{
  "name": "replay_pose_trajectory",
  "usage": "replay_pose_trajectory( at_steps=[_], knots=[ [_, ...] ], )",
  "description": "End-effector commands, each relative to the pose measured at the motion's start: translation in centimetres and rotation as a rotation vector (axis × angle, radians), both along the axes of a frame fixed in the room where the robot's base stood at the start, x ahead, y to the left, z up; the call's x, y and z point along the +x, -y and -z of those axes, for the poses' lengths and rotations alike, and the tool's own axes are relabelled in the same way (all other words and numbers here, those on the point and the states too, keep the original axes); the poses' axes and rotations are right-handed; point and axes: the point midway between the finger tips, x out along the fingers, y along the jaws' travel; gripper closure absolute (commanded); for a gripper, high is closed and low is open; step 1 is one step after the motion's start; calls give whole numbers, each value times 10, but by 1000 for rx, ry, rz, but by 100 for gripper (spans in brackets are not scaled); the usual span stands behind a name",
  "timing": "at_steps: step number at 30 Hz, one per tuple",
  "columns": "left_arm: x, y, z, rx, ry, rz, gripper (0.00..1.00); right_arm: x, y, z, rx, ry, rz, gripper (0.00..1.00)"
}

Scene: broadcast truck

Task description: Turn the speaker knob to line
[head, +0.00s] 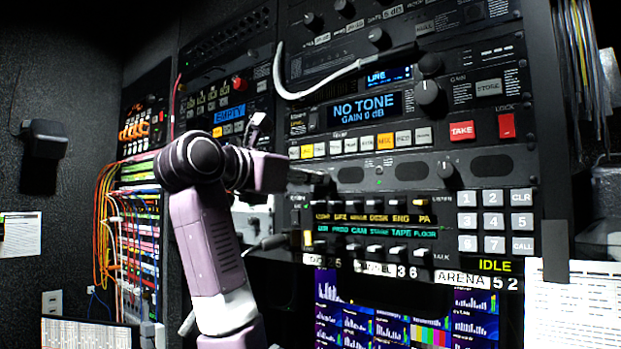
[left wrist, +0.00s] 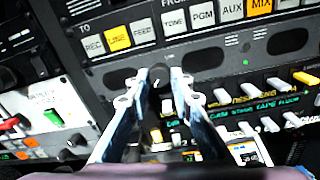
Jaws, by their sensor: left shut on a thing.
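In the left wrist view a small dark round knob (left wrist: 158,77) with a pale pointer mark sits between dark oval speaker grilles, under the row of labelled buttons. My left gripper (left wrist: 160,84) has its two fingertips on either side of this knob and is shut on it. In the head view my left gripper (head: 318,180) reaches the rack from the left and hides that knob. No label for the knob's positions can be read. My right gripper is in neither view.
Another knob (head: 445,170) is on the same panel, further right. A button row (head: 385,141) runs above. Key switches (head: 370,204) and a number keypad (head: 495,220) are below. A white cable (head: 318,90) loops across the upper rack. Coloured patch cables (head: 108,220) hang at left.

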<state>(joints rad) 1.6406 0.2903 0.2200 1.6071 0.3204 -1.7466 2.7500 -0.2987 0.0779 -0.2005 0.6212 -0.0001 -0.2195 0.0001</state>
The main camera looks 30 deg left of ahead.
Motion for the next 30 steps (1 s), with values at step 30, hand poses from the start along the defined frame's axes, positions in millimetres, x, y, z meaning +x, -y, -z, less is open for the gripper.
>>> replay_pose_trajectory(
  at_steps=[30],
  knots=[
    [0,-1,1,694,55,1,100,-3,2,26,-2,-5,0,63]
  ],
)
